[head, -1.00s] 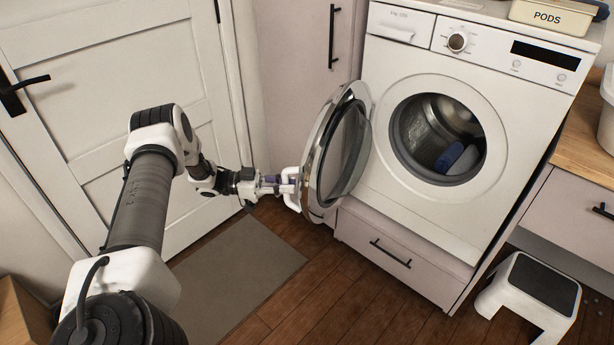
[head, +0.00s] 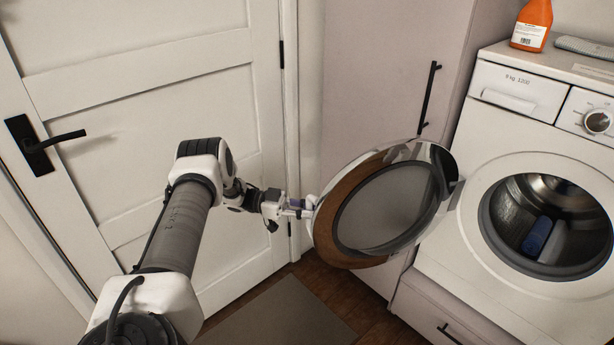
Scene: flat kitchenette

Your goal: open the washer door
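The white washer (head: 475,230) stands at the right in the head view. Its round door (head: 385,207), with a chrome rim and dark glass, is swung wide out to the left on its hinge. The drum opening (head: 545,225) is uncovered, and a dark blue item (head: 537,236) lies inside. My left gripper (head: 304,208) is at the door's outer left edge, where the handle was seen earlier. It seems to be around the handle, but the fingers are small and partly hidden, so their closure is unclear. My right gripper is not in view.
A white room door (head: 150,120) with a black lever handle (head: 52,142) is behind my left arm. A tall cabinet (head: 375,80) stands behind the washer door. A grey mat (head: 280,318) lies on the floor. An orange bottle (head: 532,25) stands on the washer.

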